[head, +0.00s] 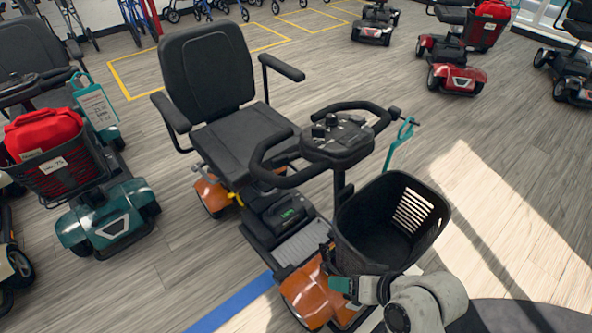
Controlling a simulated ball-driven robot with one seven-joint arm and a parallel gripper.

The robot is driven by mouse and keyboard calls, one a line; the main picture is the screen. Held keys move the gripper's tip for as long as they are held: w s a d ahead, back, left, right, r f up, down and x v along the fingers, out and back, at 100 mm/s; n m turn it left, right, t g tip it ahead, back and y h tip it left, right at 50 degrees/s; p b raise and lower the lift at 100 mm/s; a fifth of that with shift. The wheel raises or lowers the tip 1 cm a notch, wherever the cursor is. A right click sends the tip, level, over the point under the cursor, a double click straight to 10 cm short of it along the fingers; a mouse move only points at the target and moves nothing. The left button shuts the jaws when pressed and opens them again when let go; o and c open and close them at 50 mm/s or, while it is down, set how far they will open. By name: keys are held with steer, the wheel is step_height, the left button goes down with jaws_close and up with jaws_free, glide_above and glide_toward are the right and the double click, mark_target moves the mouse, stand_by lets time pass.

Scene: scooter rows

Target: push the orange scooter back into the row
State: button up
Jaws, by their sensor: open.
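The orange scooter (308,295) stands in the middle of the head view, with a black seat, handlebars, a grey footboard and orange front and rear covers. Its black front basket (390,225) is empty, and a teal tag or key hangs near the right handlebar grip. Its front end lies across the blue floor line (235,302). My gripper (340,284) is open at the bottom, just below the basket and beside the front orange cover. I cannot tell whether it touches the scooter. The lower front of the scooter is partly hidden by my arm.
A teal scooter (108,215) with a red bag (42,131) in its basket stands to the left. Yellow floor outlines (125,85) lie behind the orange scooter. Open floor lies to its right.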

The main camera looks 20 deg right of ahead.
steer(key=w+r+m+t+y+b, duration=0.2)
steer(key=w+r+m+t, duration=0.85)
steer(key=w, duration=0.55)
steer(key=p+x, duration=0.1)
steer(key=x, duration=0.8)
steer(key=shift+w+d, duration=0.2)
steer(key=shift+w, duration=0.3)
steer(key=shift+r, duration=0.15)
jaws_close()
